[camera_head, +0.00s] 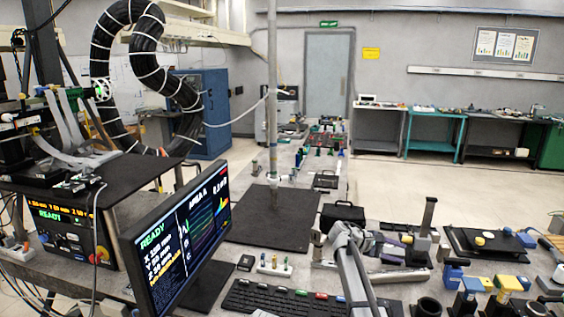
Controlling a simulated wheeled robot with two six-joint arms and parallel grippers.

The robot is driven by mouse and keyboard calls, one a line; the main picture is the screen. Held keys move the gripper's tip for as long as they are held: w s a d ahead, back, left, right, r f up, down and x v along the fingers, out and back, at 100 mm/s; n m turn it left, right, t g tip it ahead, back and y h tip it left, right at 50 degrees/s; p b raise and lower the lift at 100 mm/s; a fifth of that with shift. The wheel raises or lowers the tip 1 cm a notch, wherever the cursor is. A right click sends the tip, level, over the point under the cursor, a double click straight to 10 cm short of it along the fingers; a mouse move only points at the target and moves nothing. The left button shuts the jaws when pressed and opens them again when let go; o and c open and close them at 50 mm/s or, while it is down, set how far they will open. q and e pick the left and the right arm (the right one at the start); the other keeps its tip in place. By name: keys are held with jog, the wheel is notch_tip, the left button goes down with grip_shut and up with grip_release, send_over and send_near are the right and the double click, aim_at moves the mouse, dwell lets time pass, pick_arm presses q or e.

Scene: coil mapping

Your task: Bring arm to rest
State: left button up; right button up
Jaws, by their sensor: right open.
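My right arm rises from the bottom edge as slim grey links and bends over the bench right of centre. My right gripper (323,246) is small at the end of this arm, low over the bench. It is open, with nothing seen between its fingers; its exact outline is hard to make out against the clutter. My left gripper is out of view. The large black coil (103,75) with pale bands stands at the back left. An upright metal pole (272,90) rises from a dark mat (275,220) left of the gripper.
A monitor (178,245) showing READY and a black keyboard (285,300) stand at the front left. A black case (342,217) sits just behind my right arm. Blue and yellow blocks (505,285) and a dark tray (487,243) crowd the right. The mat's surface around the pole is mostly clear.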

jog(key=s+a+f+y, duration=0.2)
jog(key=s+a, duration=0.3)
jog(key=s+a+f+m+y, duration=0.1)
jog(key=s+a+f+y, duration=0.1)
jog(key=s+a, duration=0.3)
jog(key=s+a+f+m+y, duration=0.1)
jog(key=s+a+f, duration=0.3)
jog(key=s+a, duration=0.1)
jog(key=shift+s+a+f+y, duration=0.1)
jog(key=shift+a+f+y, duration=0.15)
jog(key=shift+a+y, duration=0.2)
jog(key=s+a+f+m+y, duration=0.1)
jog(key=s+a+f+y, duration=0.1)
jog(key=s+a, duration=0.6)
jog(key=s+a+f+m+g+y, duration=0.1)
jog(key=s+a+y, duration=0.3)
jog(key=s+a, duration=0.4)
jog(key=s+f, duration=0.1)
jog(key=s, duration=0.2)
jog(key=shift+s+f+m, duration=0.3)
